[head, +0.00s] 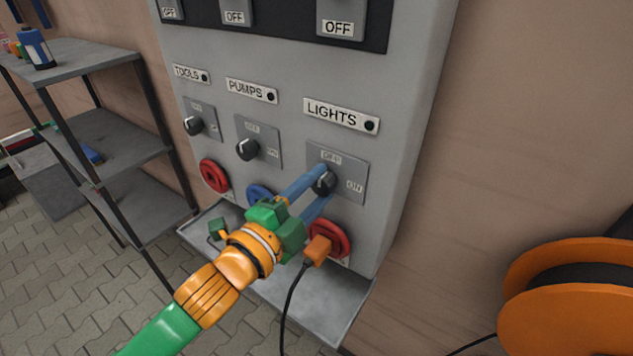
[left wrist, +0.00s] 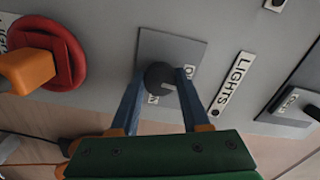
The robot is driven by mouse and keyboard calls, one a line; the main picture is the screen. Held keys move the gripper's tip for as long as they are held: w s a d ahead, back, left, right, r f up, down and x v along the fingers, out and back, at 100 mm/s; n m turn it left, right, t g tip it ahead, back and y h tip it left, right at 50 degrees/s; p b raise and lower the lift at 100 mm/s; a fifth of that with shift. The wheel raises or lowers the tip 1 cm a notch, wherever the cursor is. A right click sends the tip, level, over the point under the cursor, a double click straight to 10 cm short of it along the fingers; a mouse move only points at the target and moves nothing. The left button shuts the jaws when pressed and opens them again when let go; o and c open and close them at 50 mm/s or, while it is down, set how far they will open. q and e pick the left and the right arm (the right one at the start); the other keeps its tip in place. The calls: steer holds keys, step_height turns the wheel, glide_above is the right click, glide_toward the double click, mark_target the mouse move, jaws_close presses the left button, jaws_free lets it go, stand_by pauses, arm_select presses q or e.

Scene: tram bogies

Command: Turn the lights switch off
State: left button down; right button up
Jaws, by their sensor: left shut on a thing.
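The lights switch is a dark round knob (head: 323,181) on a grey plate (head: 350,166) below the LIGHTS label (head: 340,115). OFF is printed above the knob and ON to its right. My left gripper (head: 320,186) has its blue fingers shut on the knob, one on each side. The left wrist view shows the knob (left wrist: 160,76) between the two fingertips (left wrist: 161,82). A pale mark shows on the knob, but I cannot tell surely which label it points to. The fingers partly cover the printed labels there. My right gripper is not in view.
TOOLS (head: 194,125) and PUMPS (head: 247,149) knobs sit to the left. An orange plug (head: 317,250) with a black cable is in the red socket (head: 340,237) just below. An orange reel (head: 560,300) stands at right, a grey shelf (head: 90,60) at left.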

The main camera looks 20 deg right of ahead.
arm_select(q)
steer(key=shift+n, duration=0.6)
steer(key=shift+c, duration=1.9)
jaws_free()
steer(key=b+v, duration=0.2)
steer(key=v, duration=0.5)
